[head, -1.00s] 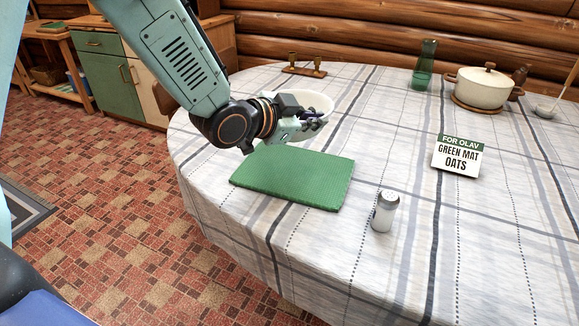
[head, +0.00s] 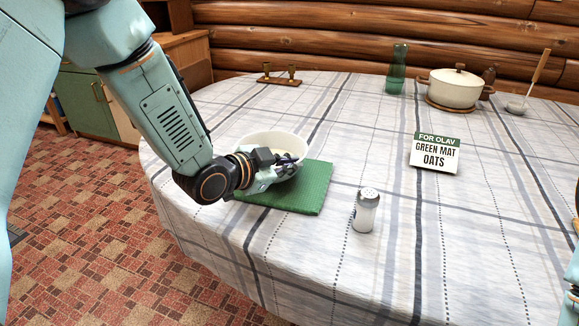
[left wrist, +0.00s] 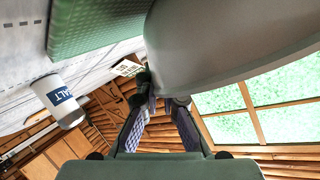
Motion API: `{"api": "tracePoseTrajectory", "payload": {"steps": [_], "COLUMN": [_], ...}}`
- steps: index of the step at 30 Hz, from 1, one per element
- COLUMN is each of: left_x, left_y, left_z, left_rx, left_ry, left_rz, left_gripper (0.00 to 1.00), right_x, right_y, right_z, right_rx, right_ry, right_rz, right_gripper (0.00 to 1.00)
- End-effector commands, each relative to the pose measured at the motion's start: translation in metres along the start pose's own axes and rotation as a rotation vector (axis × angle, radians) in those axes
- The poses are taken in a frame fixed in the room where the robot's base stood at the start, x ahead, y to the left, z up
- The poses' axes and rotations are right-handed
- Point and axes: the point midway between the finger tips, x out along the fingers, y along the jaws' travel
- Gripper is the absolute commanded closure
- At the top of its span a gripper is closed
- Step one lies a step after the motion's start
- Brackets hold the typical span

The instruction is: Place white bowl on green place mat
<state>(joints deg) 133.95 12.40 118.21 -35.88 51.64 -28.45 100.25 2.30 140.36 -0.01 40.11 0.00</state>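The white bowl (head: 262,142) is over the back left part of the green place mat (head: 305,192). My left gripper (head: 287,160) is shut on the bowl's near right rim. In the left wrist view the bowl (left wrist: 225,40) fills the upper right, its wall running down to the fingertips (left wrist: 160,98). The mat (left wrist: 95,25) shows at upper left there, close to the bowl. My arm hides the bowl's lower side and the mat's left corner, so I cannot tell whether bowl and mat touch. Only a sliver of my right arm shows at the right edge of the head view.
A salt shaker (head: 365,210) stands right of the mat. A sign (head: 435,153) reads "FOR OLAV GREEN MAT OATS". A white pot (head: 455,88), a green carafe (head: 396,70), a ladle (head: 520,107) and a wooden holder (head: 279,78) stand farther back. The checked tablecloth (head: 345,130) is clear between them.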

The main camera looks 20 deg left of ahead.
Motion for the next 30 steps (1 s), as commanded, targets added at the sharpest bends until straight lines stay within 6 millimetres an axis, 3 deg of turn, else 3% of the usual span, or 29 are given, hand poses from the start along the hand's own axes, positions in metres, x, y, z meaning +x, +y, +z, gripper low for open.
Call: {"api": "tracePoseTrajectory", "payload": {"steps": [7, 8, 15, 26, 30], "left_x": [0.001, 0.001, 0.001, -0.001, -0.017], "left_y": [0.001, 0.002, 0.002, 0.0, -0.002], "left_z": [0.001, 0.003, 0.002, -0.002, -0.001], "left_rx": [0.001, -0.001, -0.001, 0.0, -0.007], "left_ry": [0.002, -0.002, -0.002, -0.001, -0.003], "left_rz": [-0.001, 0.002, 0.002, 0.001, -0.001], "left_gripper": [1.0, 0.93, 0.72, 0.72, 0.72], "right_x": [0.001, 0.001, 0.001, -0.002, -0.006], "right_y": [0.0, 0.0, 0.0, 0.0, 0.0], "right_z": [0.0, 0.0, 0.0, 0.0, 0.0], "right_rx": [0.0, 0.0, 0.0, 0.0, 0.0], "right_ry": [0.0, 0.0, 0.0, 0.0, 0.0], "right_rz": [0.0, 0.0, 0.0, 0.0, 0.0], "right_gripper": [0.6, 0.6, 0.6, 0.6, 0.6]}}
